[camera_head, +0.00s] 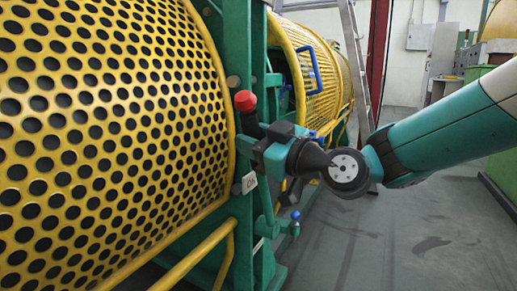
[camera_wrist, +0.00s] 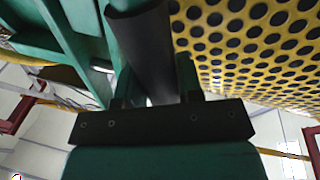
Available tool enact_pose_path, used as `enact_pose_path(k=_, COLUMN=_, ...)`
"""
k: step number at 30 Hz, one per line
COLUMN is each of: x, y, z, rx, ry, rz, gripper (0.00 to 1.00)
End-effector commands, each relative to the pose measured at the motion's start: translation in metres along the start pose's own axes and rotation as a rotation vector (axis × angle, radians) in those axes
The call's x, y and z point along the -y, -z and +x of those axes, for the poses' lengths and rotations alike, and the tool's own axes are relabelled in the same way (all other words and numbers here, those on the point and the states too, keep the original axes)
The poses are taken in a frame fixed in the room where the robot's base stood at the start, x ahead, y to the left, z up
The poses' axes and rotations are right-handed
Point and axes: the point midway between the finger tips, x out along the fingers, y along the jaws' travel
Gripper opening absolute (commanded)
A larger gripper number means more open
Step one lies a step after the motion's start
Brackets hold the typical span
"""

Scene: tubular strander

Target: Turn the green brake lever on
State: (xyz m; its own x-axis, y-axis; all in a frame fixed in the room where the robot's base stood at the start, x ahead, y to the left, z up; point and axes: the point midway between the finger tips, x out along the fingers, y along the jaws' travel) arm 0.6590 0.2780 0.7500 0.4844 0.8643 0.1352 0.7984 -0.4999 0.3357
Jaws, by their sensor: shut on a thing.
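The brake lever (camera_head: 249,118) has a dark shaft with a red knob on top and stands nearly upright, tilted slightly left, in front of the green machine frame (camera_head: 247,60). My gripper (camera_head: 263,150) reaches in from the right and is shut on the lever's dark shaft below the red knob. In the wrist view the dark shaft (camera_wrist: 142,45) runs up between the fingers of my gripper (camera_wrist: 150,85). The lever's lower end is hidden behind my gripper.
A yellow perforated guard (camera_head: 110,120) fills the left, close to the lever. A yellow mesh guard with a blue handle (camera_head: 314,68) is behind. Below is a smaller blue-knobbed part (camera_head: 295,215). A ladder (camera_head: 355,70) stands at the back. Grey floor (camera_head: 400,240) is open at right.

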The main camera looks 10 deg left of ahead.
Motion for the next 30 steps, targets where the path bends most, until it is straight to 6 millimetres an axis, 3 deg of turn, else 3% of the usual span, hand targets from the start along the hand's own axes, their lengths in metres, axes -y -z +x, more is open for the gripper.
enact_pose_path(k=14, x=0.0086, y=-0.0008, z=-0.0011, rx=0.002, ry=0.014, rz=-0.013, gripper=0.0)
enact_pose_path(k=15, x=0.0088, y=-0.0009, z=-0.001, rx=0.002, ry=0.014, rz=-0.013, gripper=0.41)
enact_pose_path(k=18, x=0.0082, y=-0.0009, z=-0.0009, rx=0.001, ry=0.012, rz=-0.013, gripper=0.59)
enact_pose_path(k=30, x=0.0048, y=-0.0006, z=-0.0018, rx=0.0, ry=0.005, rz=-0.013, gripper=0.59)
